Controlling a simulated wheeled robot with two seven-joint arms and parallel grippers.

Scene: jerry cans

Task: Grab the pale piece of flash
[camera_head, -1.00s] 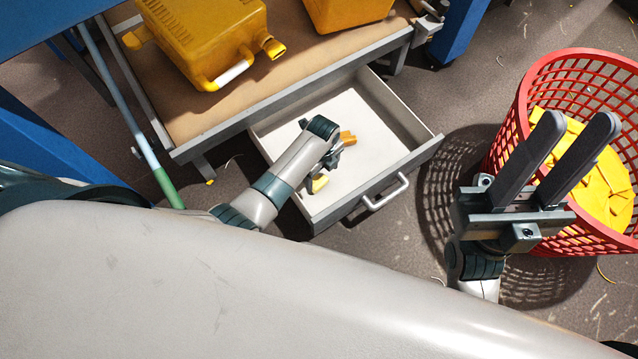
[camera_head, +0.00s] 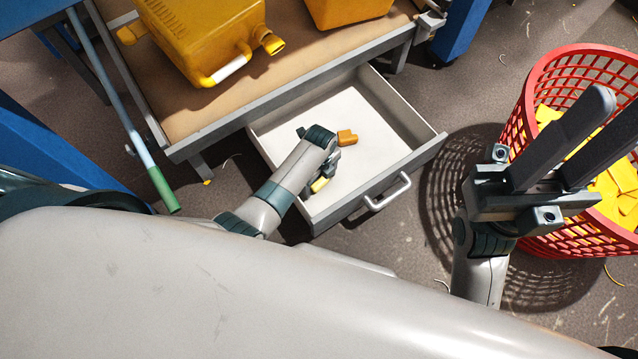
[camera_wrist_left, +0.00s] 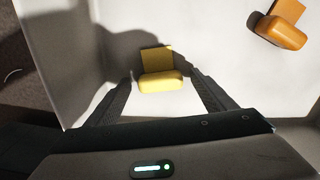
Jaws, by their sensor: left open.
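The pale yellow piece of flash (camera_head: 319,185) lies in the open white drawer, mostly hidden by my left arm. It shows whole in the left wrist view (camera_wrist_left: 160,80), a flat tab with a thicker rounded bar along its near side. My left gripper (camera_head: 327,172) is open, pointing down into the drawer. In the left wrist view its fingers (camera_wrist_left: 162,84) stand on either side of the pale piece, with gaps. A darker orange piece (camera_head: 347,138) lies apart, farther into the drawer, also at the upper right of the wrist view (camera_wrist_left: 281,26). My right gripper (camera_head: 590,115) is open and empty.
The drawer's front wall and handle (camera_head: 388,192) are close to my left arm. A red basket (camera_head: 519,125) with yellow scraps stands at the right, behind my right gripper. Yellow jerry cans (camera_head: 205,35) stand on the bench (camera_head: 190,115) above the drawer.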

